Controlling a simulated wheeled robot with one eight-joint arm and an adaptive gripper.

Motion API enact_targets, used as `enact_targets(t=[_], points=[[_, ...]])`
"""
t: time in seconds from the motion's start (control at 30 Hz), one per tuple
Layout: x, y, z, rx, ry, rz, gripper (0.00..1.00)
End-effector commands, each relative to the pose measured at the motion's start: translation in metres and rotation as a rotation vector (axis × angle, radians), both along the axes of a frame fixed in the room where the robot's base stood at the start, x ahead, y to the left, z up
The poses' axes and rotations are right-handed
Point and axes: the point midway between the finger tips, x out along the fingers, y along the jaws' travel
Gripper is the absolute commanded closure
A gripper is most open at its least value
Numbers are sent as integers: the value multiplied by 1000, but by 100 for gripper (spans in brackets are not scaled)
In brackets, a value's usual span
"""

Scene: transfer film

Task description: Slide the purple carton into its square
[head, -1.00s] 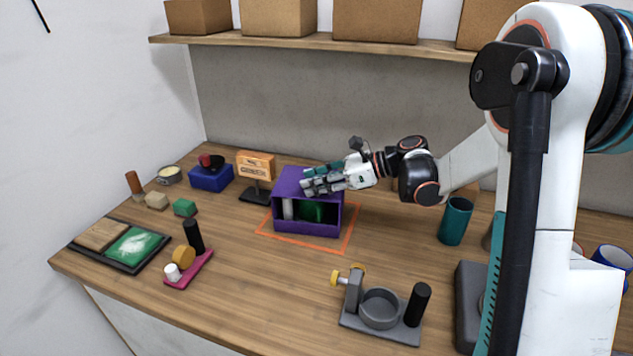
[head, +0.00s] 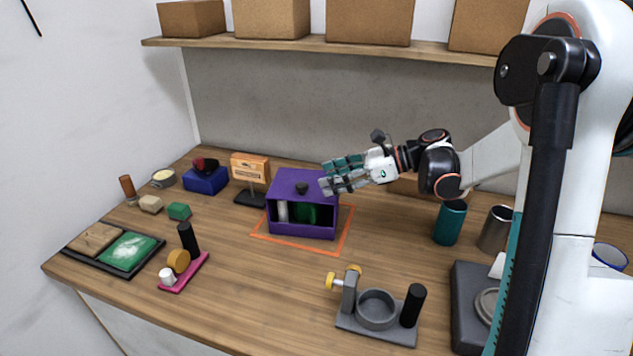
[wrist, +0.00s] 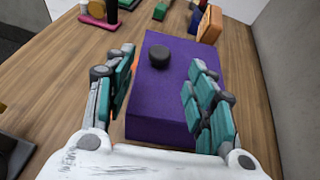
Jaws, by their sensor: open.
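The purple carton (head: 287,230) is an open-fronted box with a black knob (head: 302,188) on top. White and green items show inside it. It stands upright within the visible front, left and right lines of the orange square (head: 343,240) on the table; the back line is hidden behind it. My gripper (head: 322,181) is open and empty, at the right of the carton's top. In the wrist view the carton (wrist: 160,105) and its knob (wrist: 159,56) show between and beyond the spread fingers. I cannot tell whether any finger touches the carton.
A sign on a stand (head: 250,170) and a blue box (head: 206,180) stand to the left. A grey fixture (head: 375,312) is at the front, a teal cup (head: 449,222) to the right. A pink holder (head: 184,272) sits front left. The wood in front of the square is clear.

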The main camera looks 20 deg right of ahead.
Motion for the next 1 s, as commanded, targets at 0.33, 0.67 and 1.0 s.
enact_targets(t=[0.33,0.67,1.0], points=[[-20,-44,20,0,0,-1,50],[-23,-48,22,0,0,1,50],[-23,-44,23,-12,-4,5,50]])
